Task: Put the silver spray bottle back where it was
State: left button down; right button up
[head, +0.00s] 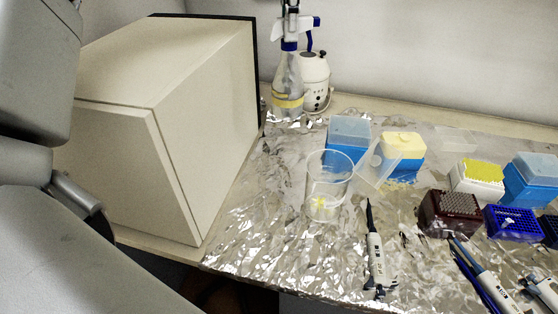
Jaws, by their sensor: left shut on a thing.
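The spray bottle (288,82) is at the back of the bench, upright, beside the right rear edge of the beige box. It has a clear silvery body, a yellow band, a blue collar and a white and blue spray head. My left gripper (290,10) shows only in part at the top edge of the head view, shut on the spray head from above. The bottle's base is at the back of the foil; I cannot tell whether it touches. My right gripper is not in view.
A white round device (316,82) stands close behind the bottle, to its right. A large beige box (165,110) fills the left. On the foil (265,215) are a clear beaker (328,187), a pipette (375,255), blue tip boxes (349,138) and a dark red rack (448,212).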

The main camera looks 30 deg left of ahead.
pick_arm(q)
jog(key=shift+a+f, duration=0.2)
jog(key=shift+f, duration=0.05)
send_near(287, 112)
jog(key=w+f, duration=0.1)
jog(key=f, duration=0.1)
jog(key=w+a+f, duration=0.1)
jog(key=f, duration=0.1)
jog(key=w+f, duration=0.1)
jog(key=f, duration=0.2)
jog(key=shift+w+a+f+p, duration=0.1)
jog(key=shift+w+a+p, duration=0.05)
jog(key=shift+a+p, duration=0.15)
notch_tip(287, 112, down, 4)
jog(key=shift+f+p, duration=0.15)
jog(key=shift+p, duration=0.15)
jog(key=shift+f, duration=0.25)
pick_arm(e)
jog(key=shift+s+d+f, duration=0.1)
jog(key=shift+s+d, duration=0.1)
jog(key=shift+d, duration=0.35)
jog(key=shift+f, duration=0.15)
pick_arm(q)
jog(key=shift+f, duration=0.15)
jog(key=c, duration=1.9)
grip_release()
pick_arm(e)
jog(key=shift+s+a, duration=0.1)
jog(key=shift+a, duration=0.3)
